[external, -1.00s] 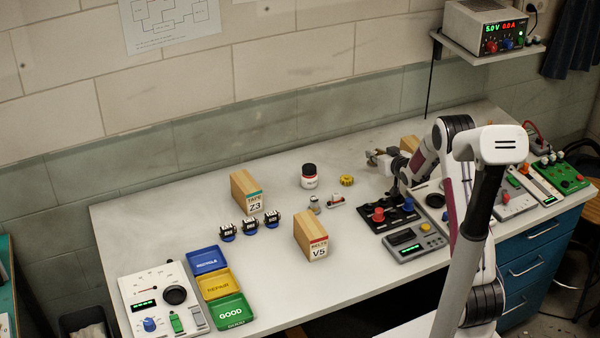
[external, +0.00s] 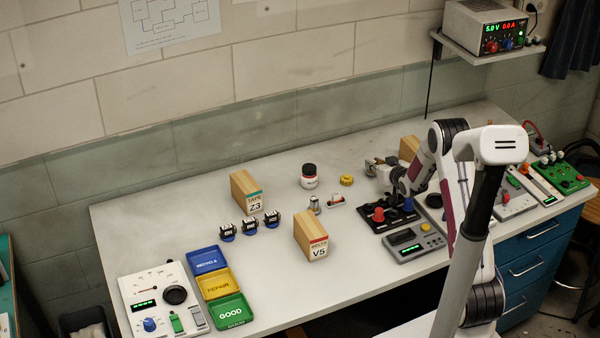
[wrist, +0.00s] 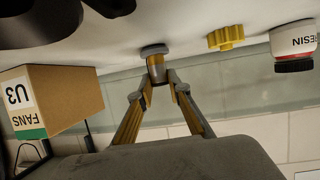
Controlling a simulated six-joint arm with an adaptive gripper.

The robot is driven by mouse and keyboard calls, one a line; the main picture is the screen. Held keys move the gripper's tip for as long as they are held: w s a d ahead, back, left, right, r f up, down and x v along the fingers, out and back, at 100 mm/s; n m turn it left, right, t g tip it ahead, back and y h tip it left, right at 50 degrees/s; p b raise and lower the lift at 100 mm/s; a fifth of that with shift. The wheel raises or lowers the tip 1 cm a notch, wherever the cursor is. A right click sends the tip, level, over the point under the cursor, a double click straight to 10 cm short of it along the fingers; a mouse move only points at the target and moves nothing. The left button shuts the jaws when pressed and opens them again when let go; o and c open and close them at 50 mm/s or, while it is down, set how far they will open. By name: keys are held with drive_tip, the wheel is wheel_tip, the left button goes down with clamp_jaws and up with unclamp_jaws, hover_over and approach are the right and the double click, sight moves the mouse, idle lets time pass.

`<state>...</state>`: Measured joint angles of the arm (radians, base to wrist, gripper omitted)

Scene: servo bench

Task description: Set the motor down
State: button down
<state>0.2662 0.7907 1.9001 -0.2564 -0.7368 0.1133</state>
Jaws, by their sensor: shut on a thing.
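My gripper (wrist: 159,82) is shut on a small motor (wrist: 155,63), a short metal cylinder with a grey disc at the end towards the bench top. The motor is close to the bench surface; I cannot tell whether it touches. In the external view my gripper (external: 375,166) is low over the back right of the bench, behind the black panel with the red and blue knobs (external: 388,214). The motor is too small there to make out clearly.
A yellow gear (external: 347,180) and a resin jar (external: 309,176) stand left of my gripper. A FANS U3 box (wrist: 50,98) is close by in the wrist view. Coloured trays (external: 228,312) lie at the front left. The back-left bench top is clear.

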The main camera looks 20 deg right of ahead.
drive_tip(key=shift+f, duration=0.1)
drive_tip(key=c, duration=1.9)
unclamp_jaws()
drive_tip(key=d+v, duration=0.1)
drive_tip(key=v, duration=1.1)
drive_tip(key=shift+a, duration=0.45)
drive_tip(key=shift+r, duration=0.3)
